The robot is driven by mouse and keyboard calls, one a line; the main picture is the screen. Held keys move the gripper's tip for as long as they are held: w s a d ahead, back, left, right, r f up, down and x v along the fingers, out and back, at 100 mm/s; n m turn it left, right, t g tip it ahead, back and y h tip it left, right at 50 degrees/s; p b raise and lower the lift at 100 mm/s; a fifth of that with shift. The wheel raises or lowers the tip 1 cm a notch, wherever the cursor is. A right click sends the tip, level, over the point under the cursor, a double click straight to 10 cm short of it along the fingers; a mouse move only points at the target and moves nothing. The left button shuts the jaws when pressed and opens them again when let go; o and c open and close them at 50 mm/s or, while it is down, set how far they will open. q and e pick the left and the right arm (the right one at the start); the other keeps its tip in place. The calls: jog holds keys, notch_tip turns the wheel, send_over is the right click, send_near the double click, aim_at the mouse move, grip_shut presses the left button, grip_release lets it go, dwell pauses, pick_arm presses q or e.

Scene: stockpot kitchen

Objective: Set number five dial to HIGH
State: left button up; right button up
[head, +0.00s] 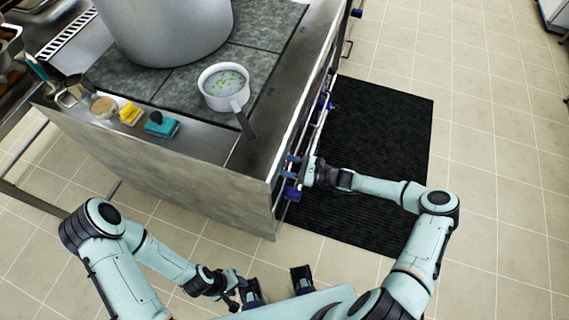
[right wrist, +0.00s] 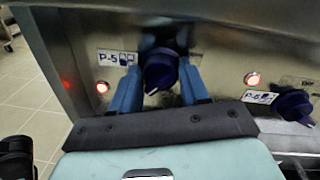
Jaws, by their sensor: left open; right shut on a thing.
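The number five dial (right wrist: 161,68) is a dark blue knob beside the P-5 label (right wrist: 117,57) on the metal front panel. In the right wrist view, the blue fingers of my right gripper (right wrist: 160,88) are on both sides of the dial, shut on it. In the head view, my right gripper (head: 296,174) is at the front of the stove; the gripped dial cannot be made out clearly there. A pale mark shows near the dial's lower edge; its setting cannot be read. My left gripper (head: 238,291) is open and low, away from the stove.
Another lamp (right wrist: 102,87) glows below the P-5 label. A saucepan (head: 224,87) stands on the stove, its handle toward the front edge. A large stockpot (head: 165,30) stands behind. A black mat (head: 385,130) lies on the floor.

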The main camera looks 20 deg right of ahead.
jog(key=shift+w+r, duration=0.15)
jog(key=shift+r, duration=0.1)
jog(key=o, duration=1)
jog(key=shift+f, duration=0.1)
jog(key=b+v, duration=0.1)
jog(key=v, duration=1.2)
jog(key=shift+d, duration=0.25)
